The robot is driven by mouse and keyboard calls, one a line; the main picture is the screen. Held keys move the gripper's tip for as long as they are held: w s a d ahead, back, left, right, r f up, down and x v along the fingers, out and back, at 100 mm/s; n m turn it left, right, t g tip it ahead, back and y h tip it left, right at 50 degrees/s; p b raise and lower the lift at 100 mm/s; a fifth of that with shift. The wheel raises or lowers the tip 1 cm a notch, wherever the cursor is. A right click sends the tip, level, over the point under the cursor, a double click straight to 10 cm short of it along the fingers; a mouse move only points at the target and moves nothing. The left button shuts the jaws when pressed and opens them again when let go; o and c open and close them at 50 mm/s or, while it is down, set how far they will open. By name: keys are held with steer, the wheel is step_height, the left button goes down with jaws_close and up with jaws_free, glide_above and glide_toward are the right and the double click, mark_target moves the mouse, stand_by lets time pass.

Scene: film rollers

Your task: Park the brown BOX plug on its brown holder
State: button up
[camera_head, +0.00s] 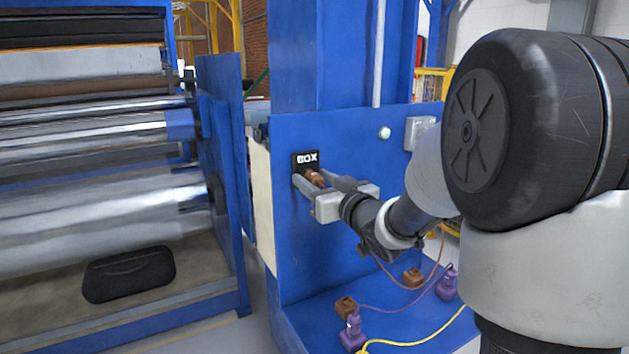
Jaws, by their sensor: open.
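The brown plug (315,178) is at the black BOX panel (306,160) on the blue machine's upright face, partly hidden by my gripper. My gripper (312,184) is at the panel, with its open fingers on either side of the plug; I cannot tell whether they touch it. Two brown blocks stand on the blue ledge below: one (346,306) at the front left, the other (413,277) farther right. I cannot tell which is the plug's holder.
Purple pieces stand on the ledge at the front (354,331) and right (447,285). Purple, brown and yellow cables (410,343) run across or above it. Large metal rollers (90,225) fill the left. A white box (418,132) is fixed right of the panel.

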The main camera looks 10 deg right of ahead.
mark_target(320, 183)
jaws_close()
steer(key=shift+s, duration=0.15)
steer(key=shift+v, duration=2.9)
